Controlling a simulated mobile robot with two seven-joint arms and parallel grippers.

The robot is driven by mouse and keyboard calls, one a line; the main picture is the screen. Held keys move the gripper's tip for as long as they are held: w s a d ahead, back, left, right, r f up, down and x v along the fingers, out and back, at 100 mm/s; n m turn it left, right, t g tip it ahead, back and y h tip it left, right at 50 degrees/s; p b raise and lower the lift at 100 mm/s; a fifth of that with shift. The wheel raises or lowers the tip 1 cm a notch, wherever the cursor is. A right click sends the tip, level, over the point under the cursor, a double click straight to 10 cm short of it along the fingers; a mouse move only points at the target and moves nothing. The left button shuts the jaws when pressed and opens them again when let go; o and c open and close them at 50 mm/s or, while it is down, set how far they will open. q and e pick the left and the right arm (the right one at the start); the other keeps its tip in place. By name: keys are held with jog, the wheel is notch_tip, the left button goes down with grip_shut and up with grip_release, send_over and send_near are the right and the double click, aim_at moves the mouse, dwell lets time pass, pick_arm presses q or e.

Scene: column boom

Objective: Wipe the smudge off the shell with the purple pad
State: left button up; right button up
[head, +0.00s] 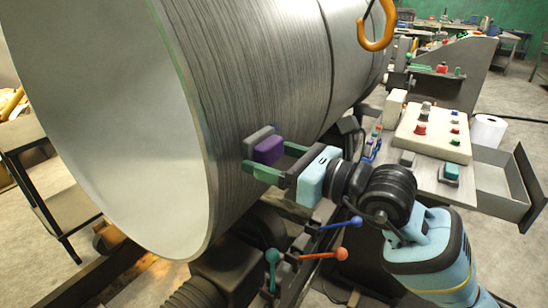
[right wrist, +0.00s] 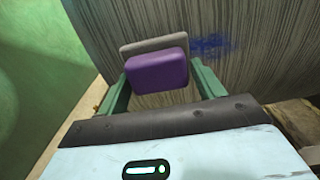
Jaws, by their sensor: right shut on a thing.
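The shell (head: 262,75) is a large brushed-metal cylinder lying on its side, with its open end toward the left of the head view. My right gripper (head: 264,159) is shut on the purple pad (head: 269,150), its green fingers on either side. The pad has a grey layer facing the shell; it is at the shell's side, and I cannot tell whether it touches. In the right wrist view the pad (right wrist: 157,76) is left of a blue smudge (right wrist: 212,45) on the shell (right wrist: 255,40). The smudge cannot be made out in the head view. My left gripper is not in view.
An orange hook (head: 377,28) hangs at the top. Levers with blue, red and teal knobs (head: 341,254) stand below my right gripper. A control box (head: 432,132) and a paper roll (head: 488,131) are on the right. A dark cart (head: 35,165) stands at the left.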

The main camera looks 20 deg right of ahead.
aim_at(281, 127)
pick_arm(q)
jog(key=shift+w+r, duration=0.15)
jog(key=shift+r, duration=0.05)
pick_arm(e)
jog(key=shift+w+a, duration=0.45)
jog(key=shift+w, duration=0.15)
jog(key=shift+d, duration=0.1)
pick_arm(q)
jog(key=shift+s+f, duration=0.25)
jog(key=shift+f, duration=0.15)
pick_arm(e)
jog(key=shift+w+d, duration=0.55)
jog(key=shift+d, duration=0.2)
jog(key=shift+w+d, duration=0.5)
jog(key=shift+d, duration=0.2)
pick_arm(q)
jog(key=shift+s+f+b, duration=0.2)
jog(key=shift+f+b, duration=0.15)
jog(key=shift+b, duration=0.2)
pick_arm(e)
jog(key=shift+w+d, duration=1.3)
jog(key=shift+d, duration=0.15)
